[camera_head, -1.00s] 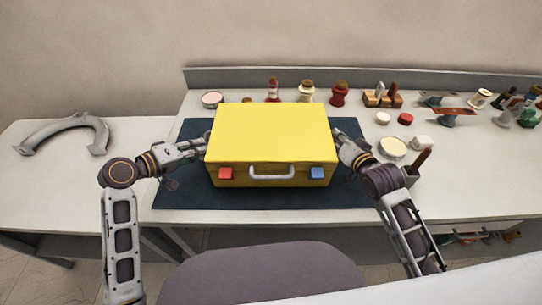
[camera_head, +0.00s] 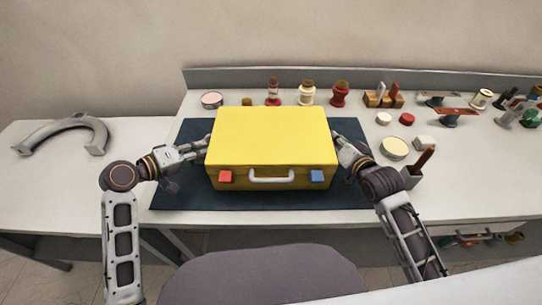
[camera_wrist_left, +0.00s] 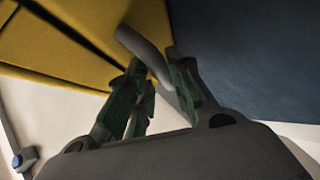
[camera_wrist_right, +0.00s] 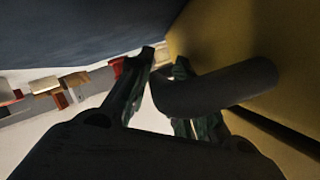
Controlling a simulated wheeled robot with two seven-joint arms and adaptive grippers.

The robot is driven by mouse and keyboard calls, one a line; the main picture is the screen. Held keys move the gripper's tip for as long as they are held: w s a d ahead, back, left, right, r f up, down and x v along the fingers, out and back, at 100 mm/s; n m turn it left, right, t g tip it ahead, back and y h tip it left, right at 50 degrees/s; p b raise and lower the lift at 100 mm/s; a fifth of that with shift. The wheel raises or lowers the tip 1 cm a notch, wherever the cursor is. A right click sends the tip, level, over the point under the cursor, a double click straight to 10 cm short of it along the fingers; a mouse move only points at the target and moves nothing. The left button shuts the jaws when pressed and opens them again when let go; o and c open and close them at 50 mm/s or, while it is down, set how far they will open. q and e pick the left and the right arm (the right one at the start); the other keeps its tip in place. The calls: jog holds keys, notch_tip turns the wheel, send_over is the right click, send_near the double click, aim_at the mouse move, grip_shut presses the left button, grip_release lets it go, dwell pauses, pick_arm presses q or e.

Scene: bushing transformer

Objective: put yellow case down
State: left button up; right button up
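The yellow case (camera_head: 270,137) is upright over the dark blue mat (camera_head: 180,196) in the head view. Its front has a white handle (camera_head: 271,178), a red latch (camera_head: 225,176) and a blue latch (camera_head: 317,176). My left gripper (camera_head: 203,147) is at its left side, shut around a grey side handle (camera_wrist_left: 140,47). My right gripper (camera_head: 343,146) is at its right side, with its fingers around the other side handle (camera_wrist_right: 220,88), which looks dark. Whether the case's underside touches the mat is hidden.
Bottles (camera_head: 306,93), a wooden holder (camera_head: 382,99) and small tins (camera_head: 393,148) stand behind and right of the mat. A dark grey pot (camera_head: 411,177) is near my right arm. A grey horseshoe-shaped part (camera_head: 70,126) lies at left. A chair (camera_head: 262,273) is in front.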

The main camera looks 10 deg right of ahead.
pick_arm(q)
jog(key=shift+o, duration=0.9)
pick_arm(e)
jog(key=shift+o, duration=0.8)
jog(key=shift+d, duration=0.1)
pick_arm(q)
jog(key=shift+s+a+r, duration=0.1)
jog(key=shift+a, duration=0.15)
jog(key=v, duration=0.7)
jog(key=shift+s+a+r, duration=0.2)
pick_arm(e)
jog(key=shift+r, duration=0.15)
jog(key=shift+r, duration=4.85)
